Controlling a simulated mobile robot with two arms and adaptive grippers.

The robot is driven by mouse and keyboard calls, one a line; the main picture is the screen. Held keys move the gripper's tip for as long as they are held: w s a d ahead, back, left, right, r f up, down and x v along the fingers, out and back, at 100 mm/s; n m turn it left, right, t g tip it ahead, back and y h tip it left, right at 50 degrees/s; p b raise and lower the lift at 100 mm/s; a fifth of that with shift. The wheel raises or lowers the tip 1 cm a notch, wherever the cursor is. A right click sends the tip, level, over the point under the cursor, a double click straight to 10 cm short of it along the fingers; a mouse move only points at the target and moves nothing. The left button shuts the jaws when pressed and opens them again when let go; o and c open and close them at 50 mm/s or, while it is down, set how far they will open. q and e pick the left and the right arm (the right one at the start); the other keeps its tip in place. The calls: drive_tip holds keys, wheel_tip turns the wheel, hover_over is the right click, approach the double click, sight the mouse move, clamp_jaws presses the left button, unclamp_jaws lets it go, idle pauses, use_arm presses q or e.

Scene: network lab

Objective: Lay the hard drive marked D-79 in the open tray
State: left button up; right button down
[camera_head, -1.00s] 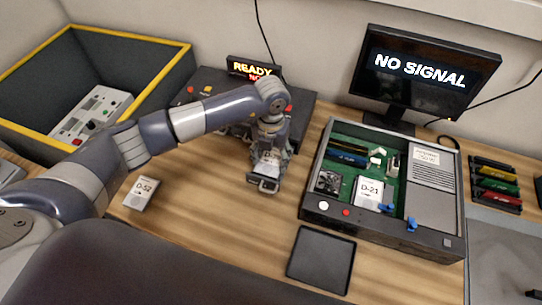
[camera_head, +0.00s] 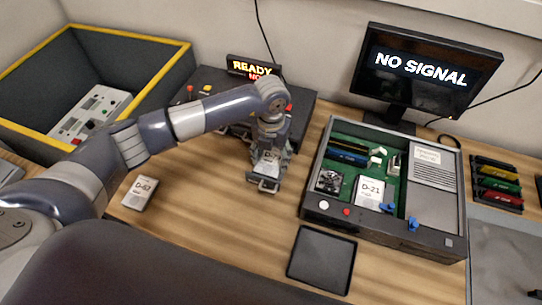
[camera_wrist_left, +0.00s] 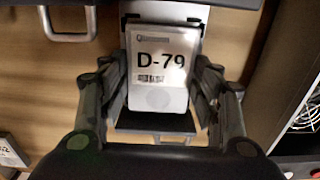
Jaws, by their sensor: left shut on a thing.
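The hard drive marked D-79 (camera_wrist_left: 160,68) is between the fingers of my left gripper (camera_wrist_left: 158,90), which is shut on it. Its label faces up in the left wrist view. In the head view the drive (camera_head: 268,158) is small and partly covered by the gripper (camera_head: 268,162). A pulled-out tray (camera_wrist_left: 158,123) with a dark front shows under and around the drive, in front of the black dock (camera_head: 303,107). Its front handle (camera_head: 264,186) shows below the gripper. I cannot tell whether the drive touches the tray. My right gripper is not in view.
Another drive (camera_head: 140,192) lies left on the table. A flat black mat or shallow tray (camera_head: 321,260) lies at the front. An open computer case (camera_head: 385,231) holding a D-21 drive stands right. A yellow-rimmed bin (camera_head: 152,103) is at the left. Bare wood lies between them.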

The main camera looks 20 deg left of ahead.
use_arm(q)
drive_tip(key=shift+f+b, duration=0.4)
drive_tip(key=shift+f, duration=0.05)
idle(0.5)
drive_tip(key=o, duration=1.4)
drive_tip(key=shift+c, duration=0.2)
drive_tip(key=shift+o, duration=0.6)
drive_tip(key=shift+o, duration=0.6)
